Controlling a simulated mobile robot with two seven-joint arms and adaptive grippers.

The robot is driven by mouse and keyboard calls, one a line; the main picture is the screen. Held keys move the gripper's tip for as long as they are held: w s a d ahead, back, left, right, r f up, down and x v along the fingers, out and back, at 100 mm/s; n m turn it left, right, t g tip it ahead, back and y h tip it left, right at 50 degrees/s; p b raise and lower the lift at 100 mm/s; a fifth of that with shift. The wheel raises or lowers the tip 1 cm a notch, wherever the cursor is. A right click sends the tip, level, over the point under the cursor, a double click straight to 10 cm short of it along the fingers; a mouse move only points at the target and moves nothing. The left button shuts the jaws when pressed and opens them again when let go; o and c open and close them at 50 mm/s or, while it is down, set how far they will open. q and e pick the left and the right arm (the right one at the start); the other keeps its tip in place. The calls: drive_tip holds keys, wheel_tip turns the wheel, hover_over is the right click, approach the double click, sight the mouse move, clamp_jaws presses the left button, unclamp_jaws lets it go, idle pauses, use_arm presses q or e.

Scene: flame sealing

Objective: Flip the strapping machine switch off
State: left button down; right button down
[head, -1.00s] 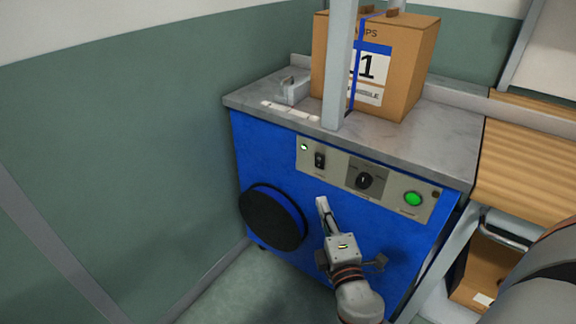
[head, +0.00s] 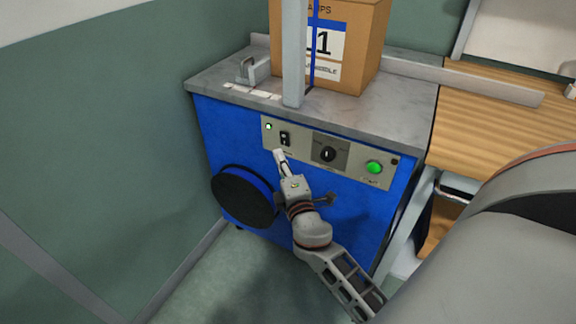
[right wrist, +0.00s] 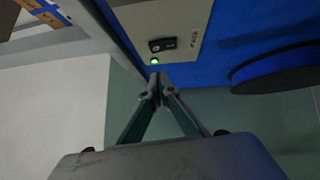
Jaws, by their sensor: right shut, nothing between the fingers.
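The blue strapping machine (head: 320,208) stands ahead with a grey control panel (head: 305,158) on its front. The black rocker switch (head: 285,139) is near the panel's left end, beside a lit green lamp (head: 268,127). My right gripper (head: 279,153) is shut and empty, with its tip just below the switch in the head view; I cannot tell whether it touches the panel. In the right wrist view the closed fingertips (right wrist: 158,80) point toward the panel near the lit lamp (right wrist: 154,61), and the switch (right wrist: 162,44) lies just beyond it. My left gripper is not in view.
A black knob (head: 327,154) and a round green button (head: 374,167) sit right of the switch. A black reel (head: 243,198) juts from the machine's front. A cardboard box (head: 355,50) stands on top behind a grey post (head: 294,50). A wooden table (head: 500,120) adjoins at right.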

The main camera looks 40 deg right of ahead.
sight(282, 135)
drive_tip(key=w+d, duration=0.3)
drive_tip(key=d, duration=0.1)
drive_tip(key=shift+r+p, duration=0.3)
drive_tip(key=shift+p, duration=0.05)
drive_tip(key=shift+d, duration=0.15)
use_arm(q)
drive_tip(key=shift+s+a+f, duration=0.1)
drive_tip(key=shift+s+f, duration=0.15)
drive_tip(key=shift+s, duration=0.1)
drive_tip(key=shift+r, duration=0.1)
use_arm(e)
drive_tip(key=shift+w+d+r, duration=0.2)
drive_tip(key=shift+d+r, duration=0.1)
drive_tip(key=shift+d, duration=0.05)
drive_tip(key=shift+a+f, duration=0.1)
drive_tip(key=shift+f, duration=0.05)
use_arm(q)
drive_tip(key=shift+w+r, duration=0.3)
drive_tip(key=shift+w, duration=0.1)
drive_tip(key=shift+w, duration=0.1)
